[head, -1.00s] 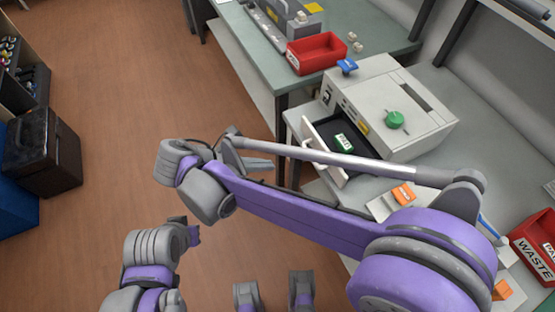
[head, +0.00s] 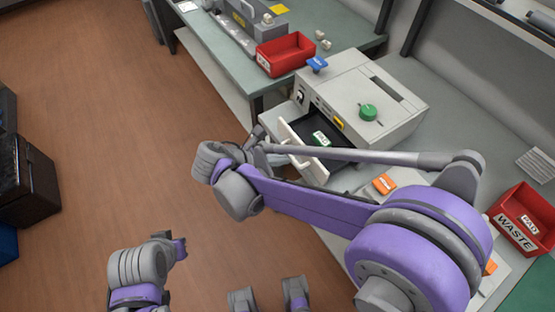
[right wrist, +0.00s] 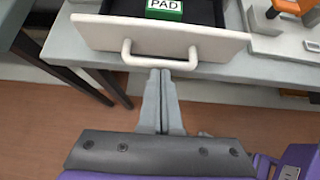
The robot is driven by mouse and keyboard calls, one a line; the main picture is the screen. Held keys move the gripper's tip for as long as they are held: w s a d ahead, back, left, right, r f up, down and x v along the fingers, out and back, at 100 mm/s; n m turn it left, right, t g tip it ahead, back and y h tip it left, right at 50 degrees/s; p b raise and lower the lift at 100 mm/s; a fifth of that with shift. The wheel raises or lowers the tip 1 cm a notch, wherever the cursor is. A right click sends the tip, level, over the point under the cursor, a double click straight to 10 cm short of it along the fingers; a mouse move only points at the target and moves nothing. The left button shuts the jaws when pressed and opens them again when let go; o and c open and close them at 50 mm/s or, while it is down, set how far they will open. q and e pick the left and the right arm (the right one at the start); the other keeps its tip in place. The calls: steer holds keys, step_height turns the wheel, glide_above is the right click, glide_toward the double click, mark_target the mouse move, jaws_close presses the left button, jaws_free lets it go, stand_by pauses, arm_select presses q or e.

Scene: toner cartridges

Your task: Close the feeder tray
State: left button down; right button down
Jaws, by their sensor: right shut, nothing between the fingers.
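The feeder tray (head: 315,168) is pulled out of the pale grey machine (head: 360,95). Its white front with a handle shows large in the right wrist view (right wrist: 215,43). A green box labelled PAD (head: 320,138) lies in the dark tray; its label also shows in the right wrist view (right wrist: 164,8). My right gripper (right wrist: 160,73) is shut and empty. Its fingertips are at the middle of the white handle (right wrist: 160,62), in front of the tray; I cannot tell whether they touch. My right arm hides part of the tray in the head view.
A green knob (head: 368,112) and a blue piece (head: 317,64) sit on the machine. A red bin (head: 285,55) is on the table behind. A red WASTE bin (head: 520,225) stands right. Open floor lies left.

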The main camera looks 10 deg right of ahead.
mark_target(321, 140)
steer(key=w+d, duration=0.1)
steer(key=d, duration=0.2)
steer(key=w+d, duration=0.1)
steer(key=d, duration=0.3)
steer(key=w+d, duration=0.2)
steer(key=d, duration=0.1)
steer(key=shift+d, duration=0.4)
steer(key=shift+d+r, duration=0.1)
steer(key=shift+d, duration=0.2)
steer(key=shift+w, duration=0.1)
steer(key=shift+b, duration=0.3)
